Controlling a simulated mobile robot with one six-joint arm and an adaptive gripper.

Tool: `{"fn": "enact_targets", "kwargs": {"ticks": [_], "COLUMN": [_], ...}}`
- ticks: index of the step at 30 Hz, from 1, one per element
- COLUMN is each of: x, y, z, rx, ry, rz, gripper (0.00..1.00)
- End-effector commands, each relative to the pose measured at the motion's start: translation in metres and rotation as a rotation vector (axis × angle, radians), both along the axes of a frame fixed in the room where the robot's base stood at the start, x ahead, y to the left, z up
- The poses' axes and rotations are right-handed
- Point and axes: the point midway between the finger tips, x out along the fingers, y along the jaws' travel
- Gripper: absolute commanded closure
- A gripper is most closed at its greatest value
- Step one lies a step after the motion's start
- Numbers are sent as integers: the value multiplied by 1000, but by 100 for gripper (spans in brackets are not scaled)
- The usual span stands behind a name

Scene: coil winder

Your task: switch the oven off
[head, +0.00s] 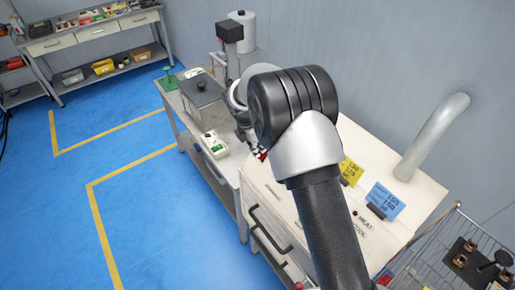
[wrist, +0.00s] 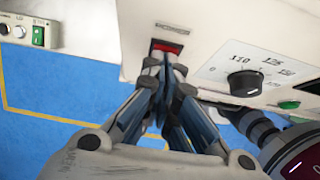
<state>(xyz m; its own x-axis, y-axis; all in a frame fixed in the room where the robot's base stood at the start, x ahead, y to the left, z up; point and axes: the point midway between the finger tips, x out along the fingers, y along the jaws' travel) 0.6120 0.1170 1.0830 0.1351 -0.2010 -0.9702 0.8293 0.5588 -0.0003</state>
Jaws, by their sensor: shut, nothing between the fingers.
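The oven is a cream cabinet (head: 285,205) on the right in the head view, with a dark handle (head: 268,236) on its front. In the wrist view its pale panel (wrist: 215,25) carries a red rocker switch (wrist: 167,47) in a dark frame, with a small label plate beside it. A black dial (wrist: 245,84) with printed numbers sits to the right. My gripper (wrist: 165,66) is shut and empty, its fingertips just at the lower edge of the red switch. I cannot tell whether they touch it. The head view does not show the fingertips clearly; my arm covers that area.
A green button (wrist: 289,105) is right of the dial. A blue card (head: 384,201) and a yellow card (head: 350,171) stand on the oven, near a grey pipe (head: 432,136). A wire cart (head: 432,262) is at right. Blue floor (head: 140,215) at left is clear.

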Motion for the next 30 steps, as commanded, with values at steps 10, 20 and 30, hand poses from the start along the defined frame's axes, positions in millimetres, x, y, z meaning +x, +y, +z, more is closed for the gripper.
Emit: {"fn": "enact_targets", "kwargs": {"ticks": [10,20,30], "x": [0,0,-14], "y": [0,0,22], "z": [16,16,59], "rx": [0,0,1], "ry": [0,0,-5], "rz": [0,0,-7], "gripper": [100,100,100]}}
